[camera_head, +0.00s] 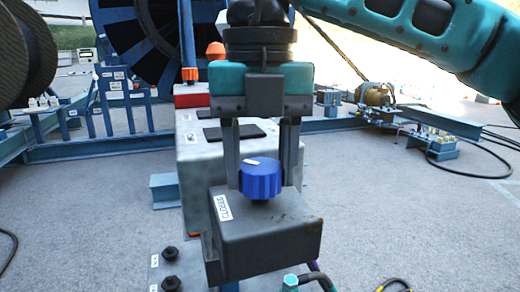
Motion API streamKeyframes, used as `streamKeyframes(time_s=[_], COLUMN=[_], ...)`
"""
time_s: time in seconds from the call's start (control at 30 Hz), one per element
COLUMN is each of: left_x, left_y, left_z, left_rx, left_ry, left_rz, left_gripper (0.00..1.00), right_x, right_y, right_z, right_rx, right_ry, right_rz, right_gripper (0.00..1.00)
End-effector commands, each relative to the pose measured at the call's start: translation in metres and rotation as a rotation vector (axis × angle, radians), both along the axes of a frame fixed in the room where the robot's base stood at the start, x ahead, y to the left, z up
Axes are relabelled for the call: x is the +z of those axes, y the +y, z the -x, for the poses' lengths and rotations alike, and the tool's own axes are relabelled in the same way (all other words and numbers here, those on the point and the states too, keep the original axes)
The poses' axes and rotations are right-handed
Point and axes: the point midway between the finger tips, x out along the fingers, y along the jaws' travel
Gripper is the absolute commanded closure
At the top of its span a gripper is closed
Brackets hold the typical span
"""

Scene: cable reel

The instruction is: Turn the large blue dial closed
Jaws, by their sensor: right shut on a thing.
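The large blue dial (261,180) sits on top of a dark grey box (270,243) in the middle of the head view. A white mark shows on the upper left of the dial's top. A label reading "CLOSED" (223,207) is on the box to the left of the dial. My right gripper (262,178) points down over the dial, with one finger on each side, shut on it. My left gripper is not in view.
A larger pale grey cabinet (196,175) stands just behind the box, with a black panel on top. Blue steel frames and a big reel (130,35) stand farther back. Cables lie at the front and far right. Open concrete floor (420,220) is at the right.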

Motion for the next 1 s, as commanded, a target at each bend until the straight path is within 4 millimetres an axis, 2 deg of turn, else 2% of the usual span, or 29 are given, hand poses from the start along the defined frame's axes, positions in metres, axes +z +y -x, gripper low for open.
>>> streamKeyframes(time_s=[0.6, 1.0], left_x=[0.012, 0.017], left_y=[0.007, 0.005], left_z=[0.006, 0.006], left_rx=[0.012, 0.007], left_ry=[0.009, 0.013], left_rz=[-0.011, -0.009], left_gripper=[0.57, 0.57], right_x=[0.001, 0.001], right_y=[0.000, -0.001], right_z=[0.000, -0.001], right_rx=[0.570, 0.805], right_ry=[-0.001, -0.002], right_rz=[0.000, 0.000], right_gripper=[0.80, 0.80])
